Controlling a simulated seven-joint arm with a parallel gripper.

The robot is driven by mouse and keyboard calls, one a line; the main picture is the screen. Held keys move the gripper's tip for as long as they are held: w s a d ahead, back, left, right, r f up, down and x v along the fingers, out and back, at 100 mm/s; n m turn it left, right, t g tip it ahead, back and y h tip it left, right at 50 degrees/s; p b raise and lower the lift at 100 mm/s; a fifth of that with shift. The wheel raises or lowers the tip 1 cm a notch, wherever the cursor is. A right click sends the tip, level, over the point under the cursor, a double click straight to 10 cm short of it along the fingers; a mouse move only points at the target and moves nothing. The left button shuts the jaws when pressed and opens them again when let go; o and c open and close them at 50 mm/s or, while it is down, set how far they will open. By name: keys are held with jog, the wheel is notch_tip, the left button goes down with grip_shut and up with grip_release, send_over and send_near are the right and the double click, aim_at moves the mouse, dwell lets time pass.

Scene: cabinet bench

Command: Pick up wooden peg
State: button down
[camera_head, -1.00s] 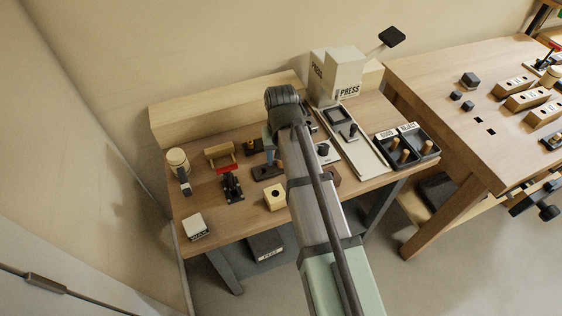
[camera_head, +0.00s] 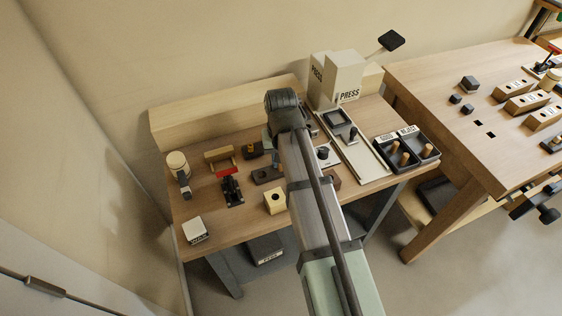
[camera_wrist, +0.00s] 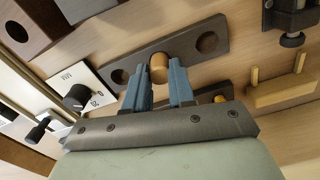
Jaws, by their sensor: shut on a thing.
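The wooden peg (camera_wrist: 159,68) is a short tan cylinder, seen end-on in the wrist view. My gripper (camera_wrist: 159,77) has its two blue fingers closed on the peg's sides. Behind the peg is a dark grey block (camera_wrist: 180,53) with a round empty hole to each side of the peg. The wrist view does not show clearly how far the peg stands off the block. In the head view the block (camera_head: 267,175) lies on the bench below my gripper, which is mostly hidden by my arm.
A wooden piece with upright pegs (camera_wrist: 282,92) is right of the block in the wrist view. A white dial plate (camera_wrist: 88,92) is at left. In the head view, a press (camera_head: 337,78) stands at the back, and black trays (camera_head: 418,135) holding pegs are at right.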

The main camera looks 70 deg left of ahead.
notch_tip(320, 180, up, 9)
jog(key=w+a+m, duration=1.1)
jog(key=w+m, duration=0.2)
jog(key=m, duration=0.2)
jog(key=shift+w+r, duration=0.4)
jog(key=shift+r, duration=0.05)
jog(key=shift+f, duration=0.15)
jog(key=shift+f, duration=2.85)
jog(key=shift+f, duration=0.55)
jog(key=shift+r, duration=2.55)
